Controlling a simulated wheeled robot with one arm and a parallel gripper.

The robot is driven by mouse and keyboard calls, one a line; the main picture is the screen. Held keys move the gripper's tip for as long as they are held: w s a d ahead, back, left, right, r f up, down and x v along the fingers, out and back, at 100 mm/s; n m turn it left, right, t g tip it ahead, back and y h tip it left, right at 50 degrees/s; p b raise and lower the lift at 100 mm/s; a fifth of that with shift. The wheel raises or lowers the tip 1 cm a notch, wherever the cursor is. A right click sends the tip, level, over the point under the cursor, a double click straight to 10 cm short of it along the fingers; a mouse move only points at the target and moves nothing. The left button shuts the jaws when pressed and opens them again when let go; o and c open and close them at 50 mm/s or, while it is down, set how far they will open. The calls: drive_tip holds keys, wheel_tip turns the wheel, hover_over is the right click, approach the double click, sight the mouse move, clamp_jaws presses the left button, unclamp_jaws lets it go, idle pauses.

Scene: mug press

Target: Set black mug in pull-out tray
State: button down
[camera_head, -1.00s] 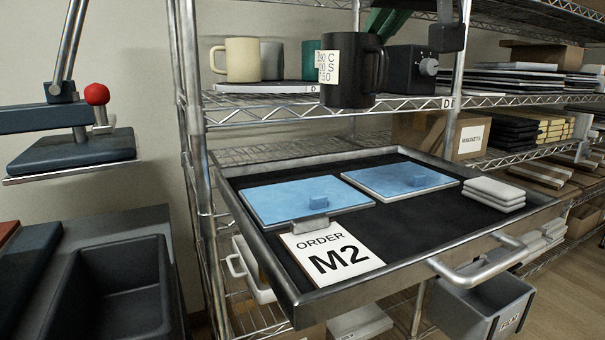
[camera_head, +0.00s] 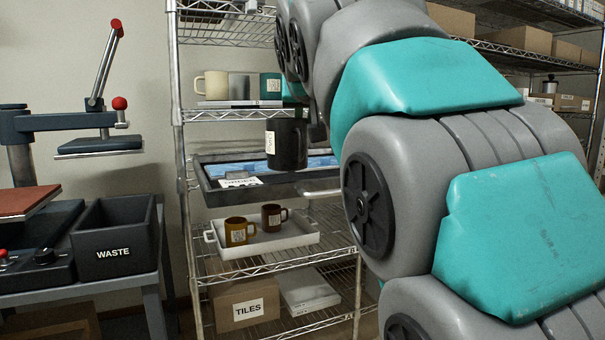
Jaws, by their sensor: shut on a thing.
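The black mug (camera_head: 289,150) is upright, with a pale label on its left side. It hangs in front of the pull-out tray (camera_head: 219,200) and hides part of it; I cannot tell the gap between them. My gripper (camera_head: 308,118), mostly hidden behind my arm, is shut on the mug at its upper right. The tray has a dark metal rim, and blue-topped plates and a white order card (camera_head: 240,183) lie in it. My arm covers the tray's right part.
The shelf above holds a cream mug (camera_head: 212,84), a grey mug and a green mug (camera_head: 270,84). Below, a white tray (camera_head: 285,243) holds two brown mugs. A press (camera_head: 90,140) and waste bin (camera_head: 117,240) stand at left.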

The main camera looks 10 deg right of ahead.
drive_tip(key=w+d+f, duration=0.5)
drive_tip(key=w+d, duration=0.5)
drive_tip(key=w, duration=0.2)
drive_tip(key=shift+w+b, duration=0.15)
drive_tip(key=shift+b, duration=0.15)
idle(0.3)
drive_tip(key=c, duration=0.9)
unclamp_jaws()
drive_tip(key=shift+f, duration=0.1)
drive_tip(key=v, duration=1.2)
drive_tip(key=shift+f, duration=0.1)
